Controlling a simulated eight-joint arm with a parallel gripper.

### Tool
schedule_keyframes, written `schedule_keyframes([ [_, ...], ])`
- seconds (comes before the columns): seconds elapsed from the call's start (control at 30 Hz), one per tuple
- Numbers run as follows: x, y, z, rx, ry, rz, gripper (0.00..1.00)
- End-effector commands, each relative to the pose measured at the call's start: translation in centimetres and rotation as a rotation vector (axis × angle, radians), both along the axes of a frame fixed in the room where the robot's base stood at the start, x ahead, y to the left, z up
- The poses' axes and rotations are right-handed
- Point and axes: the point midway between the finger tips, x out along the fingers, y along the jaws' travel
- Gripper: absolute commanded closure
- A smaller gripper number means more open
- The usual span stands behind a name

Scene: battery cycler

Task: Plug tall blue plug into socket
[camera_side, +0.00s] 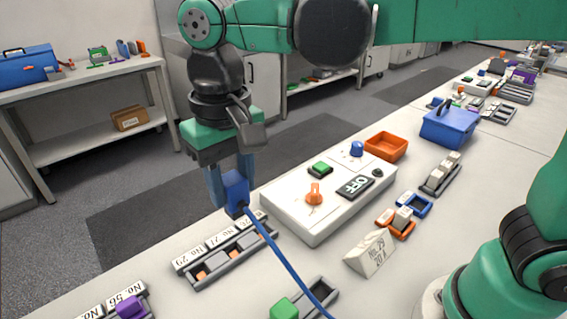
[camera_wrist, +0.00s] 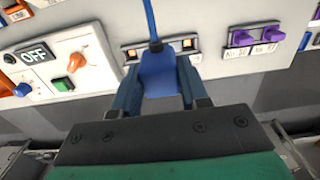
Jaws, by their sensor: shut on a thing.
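My gripper (camera_side: 230,185) is shut on the tall blue plug (camera_side: 236,193), with a blue cable (camera_side: 272,243) running from it down across the table. The plug is held above the table beside a grey socket strip (camera_side: 228,255) labelled with numbers such as No. 29 and 21. In the wrist view my gripper (camera_wrist: 160,90) has its fingers on both sides of the plug (camera_wrist: 158,75). The socket strip (camera_wrist: 188,44) shows partly behind the plug and cable there. The plug looks apart from the strip, but the exact gap cannot be told.
A white control box (camera_side: 325,200) with an orange knob, green button and OFF display stands right of my gripper. A strip with a purple plug (camera_side: 130,306) is at lower left. A green plug (camera_side: 284,309) is at the front. An orange bin (camera_side: 386,146) and blue toolbox (camera_side: 449,125) stand farther back.

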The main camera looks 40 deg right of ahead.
Motion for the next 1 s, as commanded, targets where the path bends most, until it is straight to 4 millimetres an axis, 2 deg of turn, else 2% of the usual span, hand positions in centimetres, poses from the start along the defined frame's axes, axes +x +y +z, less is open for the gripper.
schedule_keyframes([
  [0.1,2.3,2.0,-2.5,0.0,0.0,0.002,1.0],
  [0.33,4.8,4.5,-6.6,0.0,0.0,0.001,1.0],
  [0.77,5.5,5.3,-9.7,0.0,0.0,0.001,1.0],
  [1.0,5.5,5.3,-12.3,0.0,0.0,0.001,1.0],
])
